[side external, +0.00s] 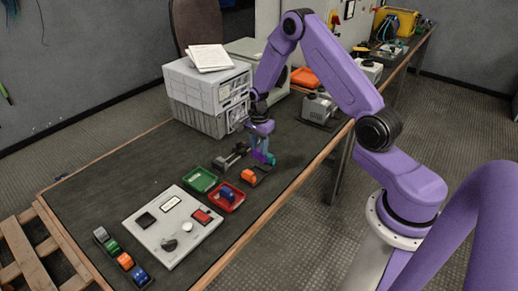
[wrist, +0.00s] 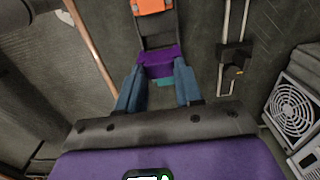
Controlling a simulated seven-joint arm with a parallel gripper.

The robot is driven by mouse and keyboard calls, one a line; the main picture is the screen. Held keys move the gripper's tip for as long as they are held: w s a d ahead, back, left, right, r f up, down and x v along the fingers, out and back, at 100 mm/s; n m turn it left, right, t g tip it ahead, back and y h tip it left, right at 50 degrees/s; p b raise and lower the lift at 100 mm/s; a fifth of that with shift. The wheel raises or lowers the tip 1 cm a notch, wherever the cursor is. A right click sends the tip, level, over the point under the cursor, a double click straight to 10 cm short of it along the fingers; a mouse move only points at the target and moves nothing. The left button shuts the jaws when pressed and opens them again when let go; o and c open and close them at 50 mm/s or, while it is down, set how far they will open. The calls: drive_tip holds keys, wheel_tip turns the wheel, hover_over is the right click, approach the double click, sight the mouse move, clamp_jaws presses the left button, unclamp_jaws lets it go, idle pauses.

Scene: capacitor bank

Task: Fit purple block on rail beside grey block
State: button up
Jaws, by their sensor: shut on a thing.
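My gripper (wrist: 159,84) is shut on the purple block (wrist: 158,60), which sits between the blue fingertips. In the side view my gripper (side external: 262,147) is low over the table with the purple block (side external: 258,156) at its tip. A teal piece (wrist: 166,82) shows just below the purple block in the wrist view. A dark strip (wrist: 154,36) runs from the purple block to an orange block (wrist: 152,7); I cannot tell whether the purple block touches it. A grey block (side external: 101,234) stands at the far end of a front-left row, away from my gripper.
Green (side external: 200,180) and red (side external: 236,205) trays lie near my gripper; the red one holds a blue block (side external: 227,193). A metal rod with a black slider (wrist: 235,55) lies to the right in the wrist view.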

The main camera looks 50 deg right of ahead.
drive_tip(key=shift+r, duration=0.4)
drive_tip(key=w+a, duration=0.4)
drive_tip(key=w, duration=0.9)
drive_tip(key=shift+f, duration=2.6)
drive_tip(key=shift+f, duration=1.1)
drive_tip(key=o, duration=1.1)
drive_tip(key=shift+c, duration=0.2)
